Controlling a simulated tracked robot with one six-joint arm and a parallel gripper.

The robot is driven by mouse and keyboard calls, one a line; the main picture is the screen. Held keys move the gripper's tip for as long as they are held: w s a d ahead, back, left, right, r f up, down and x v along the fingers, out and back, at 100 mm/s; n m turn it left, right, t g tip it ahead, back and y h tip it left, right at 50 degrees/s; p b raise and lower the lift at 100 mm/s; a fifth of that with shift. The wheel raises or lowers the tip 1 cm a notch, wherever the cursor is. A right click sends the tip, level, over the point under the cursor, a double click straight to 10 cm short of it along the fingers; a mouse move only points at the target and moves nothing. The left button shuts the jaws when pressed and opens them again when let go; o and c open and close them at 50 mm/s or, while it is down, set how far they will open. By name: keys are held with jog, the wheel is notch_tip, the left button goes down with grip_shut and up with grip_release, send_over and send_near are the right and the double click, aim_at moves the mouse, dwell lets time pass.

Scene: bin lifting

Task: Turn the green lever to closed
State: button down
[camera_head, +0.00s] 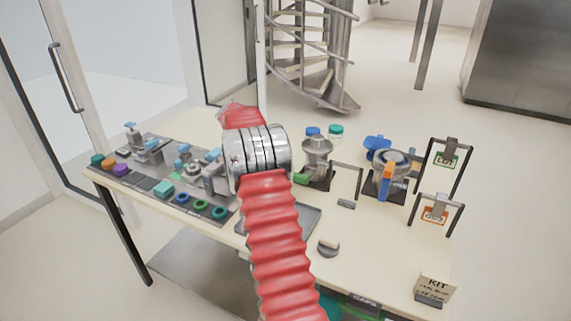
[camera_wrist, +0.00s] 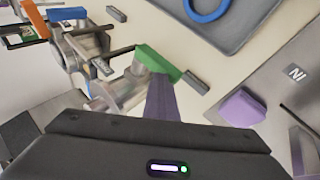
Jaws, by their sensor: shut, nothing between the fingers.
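The green lever (camera_head: 300,178) is on the near left side of a metal valve body (camera_head: 317,152) on the table. In the wrist view the green lever (camera_wrist: 158,62) is a bright green bar joined to the grey valve body (camera_wrist: 118,92). My gripper (camera_wrist: 163,80) shows there as narrow purple-grey fingers, shut and empty. Their tips overlap the lower edge of the lever in the picture; I cannot tell whether they touch it. In the head view my red arm and its metal cuff hide the gripper.
A second valve with an orange handle (camera_head: 387,182) stands to the right, near two tag frames (camera_head: 463,175). A grey tray (camera_head: 296,222) lies partly behind my arm. A kit box (camera_head: 436,288) is at the right corner. Small fixtures and coloured rings crowd the left side.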

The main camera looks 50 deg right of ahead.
jog(key=shift+w+a+f, duration=0.15)
jog(key=shift+w+f, duration=0.1)
jog(key=shift+f, duration=0.45)
jog(key=shift+a+f, duration=0.1)
notch_tip(320, 180, up, 5)
jog(key=shift+w+f, duration=0.1)
jog(key=w+a+r, duration=0.5)
jog(key=w, duration=0.1)
jog(key=shift+w, duration=0.4)
jog(key=shift+a, duration=0.1)
dwell(0.4)
